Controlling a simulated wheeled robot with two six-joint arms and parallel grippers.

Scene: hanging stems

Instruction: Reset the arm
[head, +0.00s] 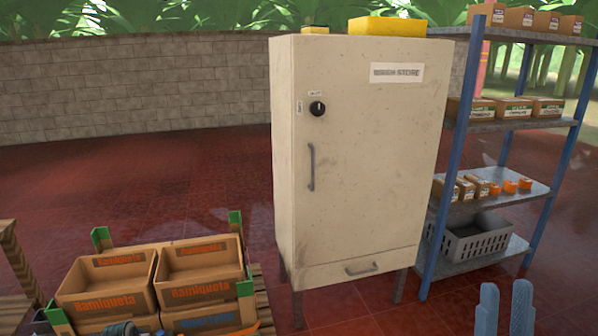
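My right gripper (505,292) shows at the bottom edge, right of centre. Its two pale blue fingers point up with a gap between them, and nothing is seen in the gap. It appears in front of the red tiled floor, below the shelf rack, and touches nothing that I can see. The rest of the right arm is out of the picture. My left gripper does not show.
A cream cabinet (365,150) with a shut door stands in the middle. A blue-post shelf rack (480,207) with boxes stands right of it. Open cardboard boxes (200,292) are stacked at lower left. Red floor (130,180) is clear behind them.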

